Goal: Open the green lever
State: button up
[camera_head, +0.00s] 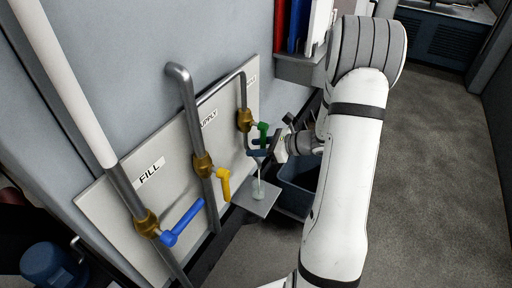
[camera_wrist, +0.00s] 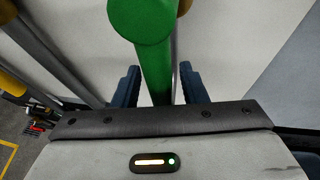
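The green lever (camera_head: 263,131) sits on a brass valve (camera_head: 245,120) at the far end of the wall panel. In the wrist view the green lever (camera_wrist: 155,50) shows large, its round end close to the camera and its bar running down between my fingers. My gripper (camera_head: 260,152) is at the lever in the head view, its dark blue fingers just below the green part. In the wrist view my gripper (camera_wrist: 159,84) has one finger on each side of the bar, apart, with small gaps visible. Whether either finger touches the bar is hard to tell.
A yellow lever (camera_head: 223,184) and a blue lever (camera_head: 182,222) are on nearer pipes. The blue one sticks out from the panel (camera_head: 165,185). A pale, thin upright stream or rod (camera_head: 258,182) stands above a grey plate (camera_head: 262,204). A dark bin (camera_head: 297,172) is behind. The floor at right is clear.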

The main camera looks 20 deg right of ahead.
jog(key=v, duration=0.7)
jog(key=shift+s+d+r, duration=0.2)
jog(key=shift+s+d, duration=0.05)
jog(key=shift+d, duration=0.05)
